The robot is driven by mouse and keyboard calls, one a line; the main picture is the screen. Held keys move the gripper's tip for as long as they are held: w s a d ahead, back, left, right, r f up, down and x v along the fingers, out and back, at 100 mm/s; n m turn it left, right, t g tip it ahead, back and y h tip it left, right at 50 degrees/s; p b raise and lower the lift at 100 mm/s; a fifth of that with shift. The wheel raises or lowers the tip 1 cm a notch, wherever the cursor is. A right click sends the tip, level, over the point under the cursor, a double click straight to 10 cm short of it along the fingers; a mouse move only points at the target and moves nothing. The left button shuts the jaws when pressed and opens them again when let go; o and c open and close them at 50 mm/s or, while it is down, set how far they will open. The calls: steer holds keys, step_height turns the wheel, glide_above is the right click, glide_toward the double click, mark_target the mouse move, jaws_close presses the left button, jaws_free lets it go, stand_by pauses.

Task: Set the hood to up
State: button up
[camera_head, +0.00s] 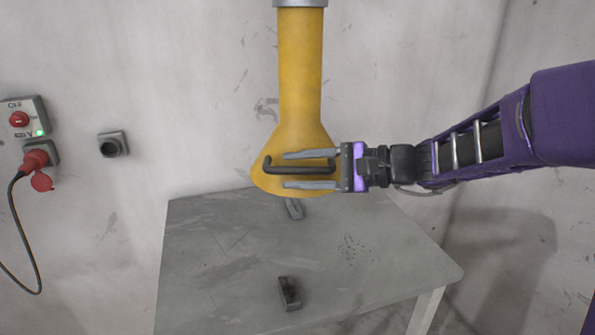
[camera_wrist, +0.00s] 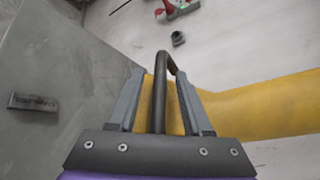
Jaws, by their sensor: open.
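The yellow hood (camera_head: 301,105) hangs from a grey pipe end at the top, its flared mouth above the grey table. A dark bar handle (camera_head: 300,170) runs across the front of the flare. My gripper (camera_head: 285,170) comes from the right, with one finger above the handle and one below. Its fingers are open, with a gap to the handle on both sides. In the wrist view the handle (camera_wrist: 173,85) lies between the two fingers (camera_wrist: 165,100), its bent end near the tips. The yellow hood (camera_wrist: 265,108) shows behind it.
The grey table (camera_head: 220,250) is below the hood, with a small dark block (camera_head: 289,293) at the front and another grey piece (camera_head: 294,209) at the back. On the left wall are a red switch box (camera_head: 24,119), a red plug (camera_head: 36,160) with cable, and a socket (camera_head: 113,145).

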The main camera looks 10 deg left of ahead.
steer(key=shift+a, duration=0.15)
steer(key=shift+c, duration=0.3)
jaws_close()
stand_by(1.1)
